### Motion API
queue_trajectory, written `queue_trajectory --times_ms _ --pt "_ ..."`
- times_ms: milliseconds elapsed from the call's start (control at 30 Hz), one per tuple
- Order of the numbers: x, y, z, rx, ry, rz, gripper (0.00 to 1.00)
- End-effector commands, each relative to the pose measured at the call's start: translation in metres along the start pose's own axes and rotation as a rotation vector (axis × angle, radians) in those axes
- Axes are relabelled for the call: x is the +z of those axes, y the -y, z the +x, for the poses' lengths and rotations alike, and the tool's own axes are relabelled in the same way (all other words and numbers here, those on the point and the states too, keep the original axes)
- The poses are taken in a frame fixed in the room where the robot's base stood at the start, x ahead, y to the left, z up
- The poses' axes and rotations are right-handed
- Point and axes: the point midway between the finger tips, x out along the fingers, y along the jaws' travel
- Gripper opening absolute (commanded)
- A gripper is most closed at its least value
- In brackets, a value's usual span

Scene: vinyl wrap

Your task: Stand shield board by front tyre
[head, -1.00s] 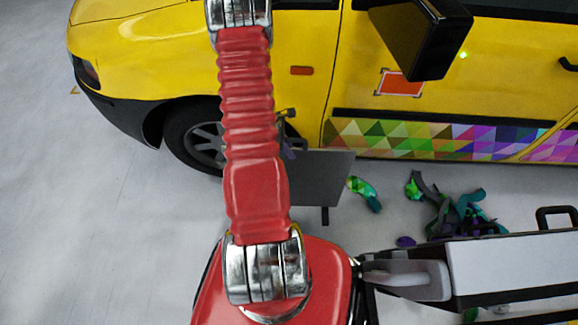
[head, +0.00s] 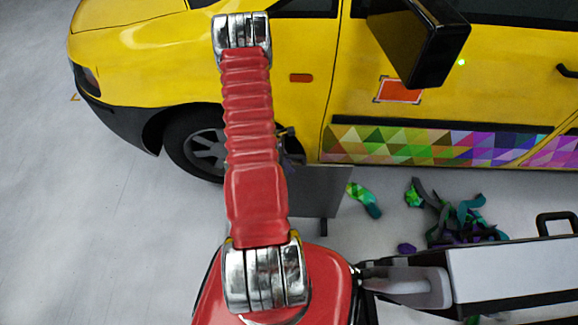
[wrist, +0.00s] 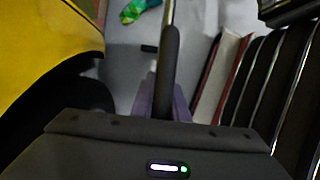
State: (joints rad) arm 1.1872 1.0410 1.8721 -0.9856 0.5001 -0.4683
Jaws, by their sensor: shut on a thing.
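The shield board (head: 318,190) is a flat grey panel behind my arm in the head view, with a dark foot (head: 323,228) at its lower edge. In the wrist view the board (wrist: 171,65) shows nearly edge-on as a dark upright strip. My gripper (wrist: 165,88) is shut on it, with a purple-grey finger on each side. The front tyre (head: 190,145) is black with a grey wheel, left of the board in the head view and partly hidden by my arm. I cannot tell whether the foot touches the floor.
The yellow car (head: 300,110) stands close beyond the board. Vinyl scraps (head: 460,215) and a green-teal strip (head: 364,199) lie on the floor to the right. A white-topped cart or case (head: 510,268) stands at the lower right. The floor at the left is clear.

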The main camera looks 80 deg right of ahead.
Motion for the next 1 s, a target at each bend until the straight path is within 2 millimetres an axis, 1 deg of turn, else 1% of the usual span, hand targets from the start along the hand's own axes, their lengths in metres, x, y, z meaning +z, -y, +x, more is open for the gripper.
queue_trajectory --times_ms 200,300,433,733,767,1000 --pt "-0.009 0.0 0.02 0.0 0.001 0.0 0.0" --pt "-0.012 -0.001 0.027 0.001 0.001 -0.001 0.0" --pt "-0.013 -0.001 0.03 0.002 0.001 0.0 0.0" --pt "-0.013 -0.001 0.03 0.002 0.001 0.0 0.0" --pt "-0.014 0.0 0.031 0.0 0.0 -0.001 0.16" --pt "-0.014 0.0 0.031 0.0 0.0 -0.001 0.32"
